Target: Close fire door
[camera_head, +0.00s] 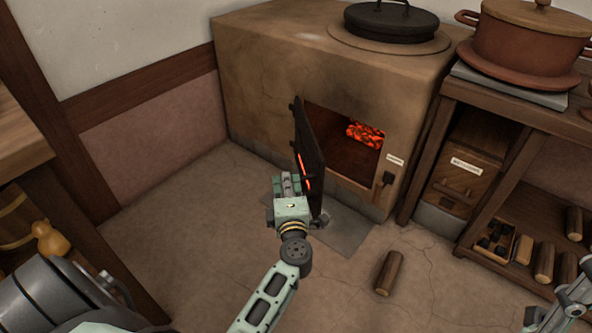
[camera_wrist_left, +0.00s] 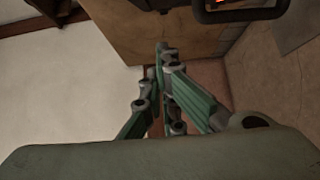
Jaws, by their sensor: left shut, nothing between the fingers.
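The fire door (camera_head: 309,158) is a dark metal panel with glowing orange slots. It stands swung wide open, out from the left side of the stove opening (camera_head: 343,150). Orange embers (camera_head: 366,135) glow inside.
The clay stove (camera_head: 250,75) carries a black lidded pot (camera_head: 390,22). A log (camera_head: 389,272) lies on the floor in front. A wooden shelf (camera_head: 520,110) with a big brown pot (camera_head: 525,45) and firewood stands at right. The floor left of the door is clear.

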